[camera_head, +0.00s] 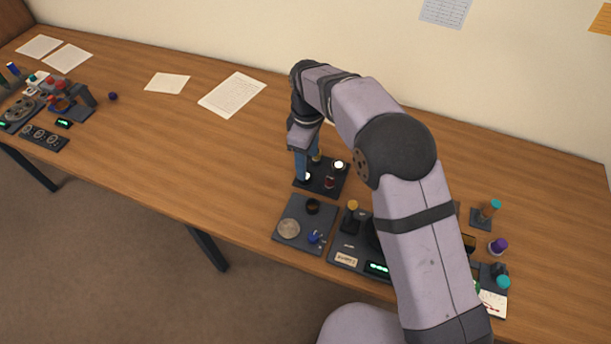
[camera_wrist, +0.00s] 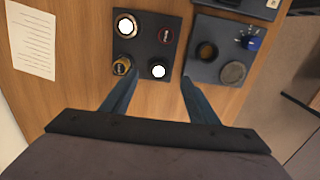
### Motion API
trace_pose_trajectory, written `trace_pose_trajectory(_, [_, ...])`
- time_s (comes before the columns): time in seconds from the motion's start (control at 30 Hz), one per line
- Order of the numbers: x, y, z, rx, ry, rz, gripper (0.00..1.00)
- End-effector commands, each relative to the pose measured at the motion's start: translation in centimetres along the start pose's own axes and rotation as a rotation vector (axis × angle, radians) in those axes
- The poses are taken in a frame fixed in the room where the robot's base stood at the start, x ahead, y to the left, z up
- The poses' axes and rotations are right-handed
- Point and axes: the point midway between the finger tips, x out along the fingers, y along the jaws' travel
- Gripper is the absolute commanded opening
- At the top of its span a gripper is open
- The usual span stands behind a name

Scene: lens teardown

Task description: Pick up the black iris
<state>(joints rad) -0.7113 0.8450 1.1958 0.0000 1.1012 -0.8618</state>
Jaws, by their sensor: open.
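The black iris appears to be the dark round ring (camera_head: 312,206) on a grey square tray (camera_head: 290,208); in the wrist view it is the dark ring with a brown centre (camera_wrist: 206,51). My gripper (camera_wrist: 158,77) is open, its two blue fingers apart with nothing held between them. In the head view my gripper (camera_head: 302,178) points down at the left edge of a second dark plate (camera_head: 318,186), behind the iris tray. The iris lies outside the fingers, to their right in the wrist view. The exact fingertip height is unclear.
The iris tray also holds a silver disc (camera_head: 288,229) and a blue part (camera_head: 314,237). A device with a green display (camera_head: 376,268) stands right of the tray.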

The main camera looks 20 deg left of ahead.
Motion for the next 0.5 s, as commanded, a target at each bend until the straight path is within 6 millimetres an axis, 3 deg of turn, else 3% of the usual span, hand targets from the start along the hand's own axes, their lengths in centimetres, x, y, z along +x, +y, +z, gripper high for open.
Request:
trace_pose_trajectory(0.27, [0.9,0.0,0.0,0.002,-0.001,-0.001,0.55])
trace_pose_trajectory(0.5, [3.3,0.1,-0.4,0.002,-0.003,-0.003,0.55])
